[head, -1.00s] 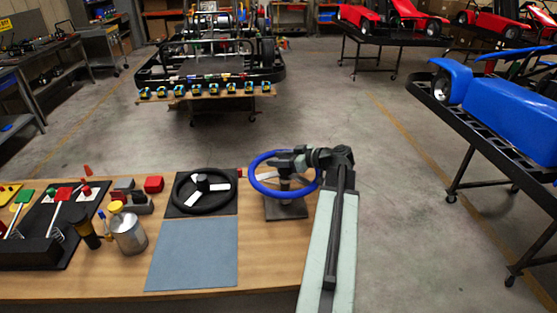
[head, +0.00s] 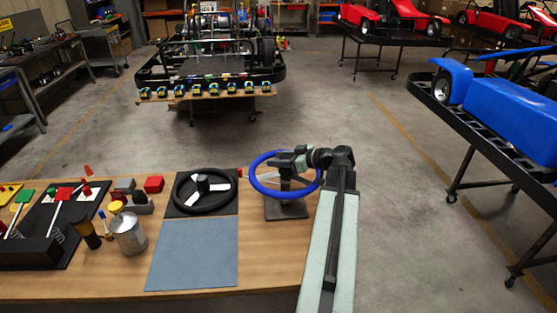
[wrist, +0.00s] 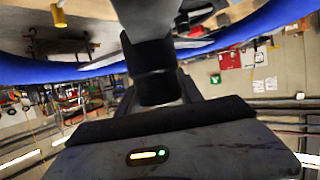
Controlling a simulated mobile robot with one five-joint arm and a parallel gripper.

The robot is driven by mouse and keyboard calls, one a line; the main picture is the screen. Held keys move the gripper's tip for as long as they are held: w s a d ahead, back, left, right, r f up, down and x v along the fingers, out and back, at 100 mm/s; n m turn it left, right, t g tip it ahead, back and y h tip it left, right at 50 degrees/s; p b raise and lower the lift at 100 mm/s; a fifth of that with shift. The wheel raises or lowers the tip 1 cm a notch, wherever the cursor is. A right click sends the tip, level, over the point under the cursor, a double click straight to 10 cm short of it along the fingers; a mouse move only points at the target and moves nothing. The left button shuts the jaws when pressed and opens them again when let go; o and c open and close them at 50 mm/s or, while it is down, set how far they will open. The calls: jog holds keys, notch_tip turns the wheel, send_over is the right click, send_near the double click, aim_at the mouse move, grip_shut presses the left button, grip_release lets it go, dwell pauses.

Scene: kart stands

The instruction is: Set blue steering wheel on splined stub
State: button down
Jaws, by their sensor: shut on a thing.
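The blue steering wheel (head: 252,172) is at the right end of the bench, above a dark square base (head: 286,210) with a short dark post, the stub. My gripper (head: 288,164) is shut on the wheel's dark hub from above. The wheel looks about level. The wrist view shows the blue rim (wrist: 255,34), with the dark hub (wrist: 152,55) between my gripper's fingers (wrist: 158,92). Hub and gripper hide the stub's top, so I cannot tell whether the wheel is seated or just above it.
A black steering wheel (head: 177,190) lies on a dark pad to the left. A blue-grey mat (head: 192,255) is in front of it. A metal can (head: 128,236), a dark bottle and pedal parts stand further left. Bare floor lies right of the bench.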

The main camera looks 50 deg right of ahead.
jog(key=shift+f+b, duration=0.65)
jog(key=shift+b, duration=0.05)
jog(key=c, duration=1.1)
grip_release()
jog(key=shift+r, duration=0.1)
jog(key=shift+o, duration=0.2)
jog(key=shift+p+v, duration=1.95)
jog(key=shift+v, duration=3.65)
